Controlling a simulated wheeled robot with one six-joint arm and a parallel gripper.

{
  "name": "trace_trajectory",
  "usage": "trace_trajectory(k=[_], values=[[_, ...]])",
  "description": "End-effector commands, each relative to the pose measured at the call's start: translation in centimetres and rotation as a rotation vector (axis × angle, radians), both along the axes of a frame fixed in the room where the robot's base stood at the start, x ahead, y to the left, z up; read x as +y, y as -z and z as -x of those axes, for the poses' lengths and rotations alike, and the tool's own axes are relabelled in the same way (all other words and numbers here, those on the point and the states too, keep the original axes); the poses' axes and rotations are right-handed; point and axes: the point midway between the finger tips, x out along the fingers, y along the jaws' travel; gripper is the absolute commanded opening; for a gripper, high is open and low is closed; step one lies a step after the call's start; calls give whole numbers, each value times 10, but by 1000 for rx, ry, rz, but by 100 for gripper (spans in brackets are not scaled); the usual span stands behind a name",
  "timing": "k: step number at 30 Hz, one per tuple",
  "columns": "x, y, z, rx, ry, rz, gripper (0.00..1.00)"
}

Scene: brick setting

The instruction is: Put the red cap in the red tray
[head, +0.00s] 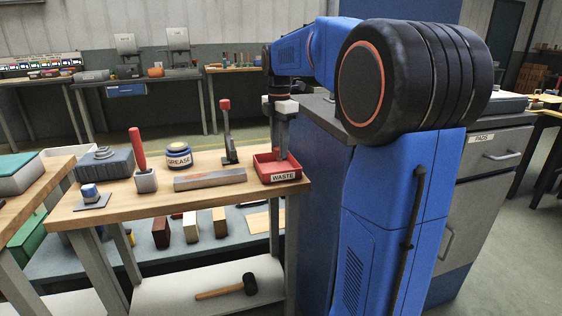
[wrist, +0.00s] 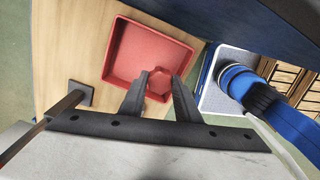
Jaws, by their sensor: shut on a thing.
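The red tray (head: 266,175), labelled WASTE, sits at the right end of the wooden workbench. It also shows in the wrist view (wrist: 140,50), its inside otherwise bare. My gripper (head: 281,151) points down at the tray in the head view. In the wrist view my gripper (wrist: 157,93) is shut on the red cap (wrist: 158,80), which has an angular outline and shows between the fingertips. The cap lies over the tray's near right part in that view. I cannot tell whether it touches the tray floor. The cap is not visible in the head view.
On the bench stand a toggle clamp (head: 228,135) with a red handle, a metal bar (head: 210,179), a grease jar (head: 179,159) and a red-handled tool in a block (head: 144,170). A blue cabinet is close on the tray's right.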

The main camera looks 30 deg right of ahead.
Motion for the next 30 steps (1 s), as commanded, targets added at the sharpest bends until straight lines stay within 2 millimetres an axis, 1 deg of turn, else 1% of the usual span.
trace_trajectory(k=[5,8,12,14,26,27,30], values=[[0,10,0,0,0,0,3],[0,20,0,1,0,0,3],[0,40,0,1,0,0,3],[0,46,0,1,0,0,3],[0,50,0,-1,0,0,3],[0,50,0,-2,0,0,37],[0,50,0,-1,0,0,37]])
